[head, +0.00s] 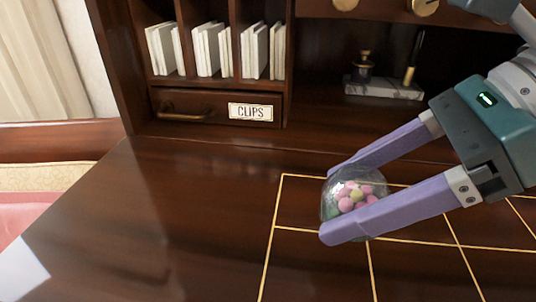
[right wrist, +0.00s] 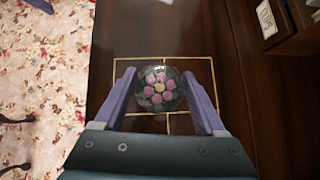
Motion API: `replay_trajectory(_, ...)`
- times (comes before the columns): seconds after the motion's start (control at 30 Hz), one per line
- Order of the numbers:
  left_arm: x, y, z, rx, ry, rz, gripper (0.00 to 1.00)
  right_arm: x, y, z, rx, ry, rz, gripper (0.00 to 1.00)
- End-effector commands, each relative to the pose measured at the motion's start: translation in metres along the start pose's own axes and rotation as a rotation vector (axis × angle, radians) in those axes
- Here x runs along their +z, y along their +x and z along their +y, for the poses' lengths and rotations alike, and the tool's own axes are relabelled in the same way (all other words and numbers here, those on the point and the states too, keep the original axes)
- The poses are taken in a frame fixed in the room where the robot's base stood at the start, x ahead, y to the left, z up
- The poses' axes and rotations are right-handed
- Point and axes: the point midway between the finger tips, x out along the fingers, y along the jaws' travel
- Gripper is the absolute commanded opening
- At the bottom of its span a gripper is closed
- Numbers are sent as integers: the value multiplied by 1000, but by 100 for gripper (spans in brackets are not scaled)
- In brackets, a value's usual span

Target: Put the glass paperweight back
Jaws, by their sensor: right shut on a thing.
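The glass paperweight (head: 352,190) is a clear dome with a pink flower and yellow centre inside. My right gripper (head: 335,203) is shut on it, one purple finger on each side. In the right wrist view the paperweight (right wrist: 158,89) sits between the fingertips. It is at the desk surface, over the upper left part of a gold-lined grid (head: 300,231); I cannot tell whether it touches the wood. My left gripper is not in the head view.
A drawer labelled CLIPS (head: 217,108) sits below pigeonholes holding white papers (head: 208,50). A marble pen stand (head: 384,88) with an ink bottle and a pen stands at the back right.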

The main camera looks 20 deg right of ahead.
Motion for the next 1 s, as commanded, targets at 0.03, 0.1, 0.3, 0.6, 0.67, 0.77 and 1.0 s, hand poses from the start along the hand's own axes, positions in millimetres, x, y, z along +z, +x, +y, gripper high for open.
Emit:
replay_trajectory(0.03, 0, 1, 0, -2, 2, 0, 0, -3, 3, 0, 1, 3, 0, 0)
replay_trajectory(0.1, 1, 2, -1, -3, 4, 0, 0, -11, 11, 1, 2, 4, 1, 0)
replay_trajectory(0.3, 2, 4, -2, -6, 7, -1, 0, -30, 30, 1, 1, 3, 1, 0)
replay_trajectory(0.6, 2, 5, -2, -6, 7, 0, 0, -32, 32, 0, -1, -1, 0, 0)
replay_trajectory(0.67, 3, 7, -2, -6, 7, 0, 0, -33, 33, 0, -1, -1, 0, 0)
replay_trajectory(0.77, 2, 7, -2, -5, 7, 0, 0, -34, 33, 0, 0, 0, 1, 78)
replay_trajectory(1.0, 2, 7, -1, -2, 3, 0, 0, -34, 33, 0, 0, 0, 1, 100)
